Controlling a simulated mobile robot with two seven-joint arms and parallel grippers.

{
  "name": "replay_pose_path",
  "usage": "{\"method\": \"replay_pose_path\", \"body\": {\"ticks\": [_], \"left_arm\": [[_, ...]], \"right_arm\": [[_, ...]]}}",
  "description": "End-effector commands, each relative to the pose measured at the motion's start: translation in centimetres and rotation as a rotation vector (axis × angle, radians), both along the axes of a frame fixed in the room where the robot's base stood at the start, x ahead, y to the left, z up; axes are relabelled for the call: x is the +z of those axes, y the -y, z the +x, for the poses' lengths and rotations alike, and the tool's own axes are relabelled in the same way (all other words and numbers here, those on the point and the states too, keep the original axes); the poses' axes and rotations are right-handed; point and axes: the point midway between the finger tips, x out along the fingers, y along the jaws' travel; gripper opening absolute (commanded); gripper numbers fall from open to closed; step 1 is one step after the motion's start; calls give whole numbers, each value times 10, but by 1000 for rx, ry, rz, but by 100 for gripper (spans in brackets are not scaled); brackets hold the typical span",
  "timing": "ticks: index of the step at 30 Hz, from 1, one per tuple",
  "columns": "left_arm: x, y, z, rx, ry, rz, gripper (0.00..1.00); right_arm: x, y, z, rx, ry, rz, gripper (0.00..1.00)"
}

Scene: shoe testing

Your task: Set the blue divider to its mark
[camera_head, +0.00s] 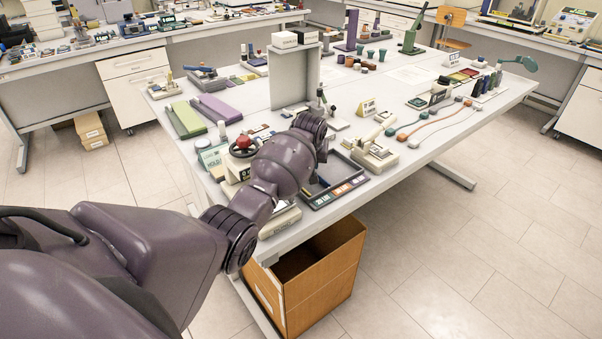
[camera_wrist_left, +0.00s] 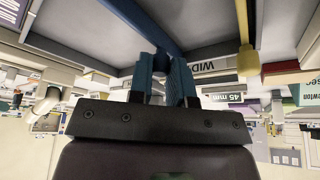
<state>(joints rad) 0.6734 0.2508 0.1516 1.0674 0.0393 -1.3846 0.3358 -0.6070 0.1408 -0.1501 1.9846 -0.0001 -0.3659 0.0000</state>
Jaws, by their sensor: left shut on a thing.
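My left gripper (camera_wrist_left: 163,72) shows in the left wrist view, its two blue-grey fingers shut on the blue divider (camera_wrist_left: 150,25). The divider is a long thin blue bar running up and left from the fingertips, across a grey tray interior. A white label reading "WID…" (camera_wrist_left: 208,67), partly cut off, and a "45 mm" label (camera_wrist_left: 222,98) lie to the right of the fingers. I cannot tell which mark belongs to the divider. In the head view my left arm covers much of the dark tray (camera_head: 350,165), and its gripper and the divider are hidden there.
A yellow divider (camera_wrist_left: 247,60) stands right of the fingers in the wrist view. In the head view, a tall grey stand (camera_head: 290,80) is behind the tray, a beige device (camera_head: 375,152) to its right, and a red-knobbed device (camera_head: 242,146) to its left.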

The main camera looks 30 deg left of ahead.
Motion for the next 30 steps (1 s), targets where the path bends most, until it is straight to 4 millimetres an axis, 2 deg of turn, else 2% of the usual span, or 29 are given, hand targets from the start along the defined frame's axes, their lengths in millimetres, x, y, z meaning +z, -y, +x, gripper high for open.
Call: {"method": "replay_pose_path", "body": {"ticks": [6,12,25,26,27,30], "left_arm": [[-2,13,31,-1,-1,0,0],[-2,20,49,-1,-1,0,0],[1,22,53,0,-1,0,0],[1,23,54,0,-1,0,21],[1,23,53,0,-1,0,28],[1,23,54,0,0,-1,29]], "right_arm": [[-13,-1,4,3,8,0,43],[-23,-2,8,6,13,0,43],[-32,0,-2,3,-12,-3,43],[-33,1,-3,2,-14,-2,43],[-34,1,-4,1,-16,-3,43],[-34,1,-6,1,-19,-3,43]]}}
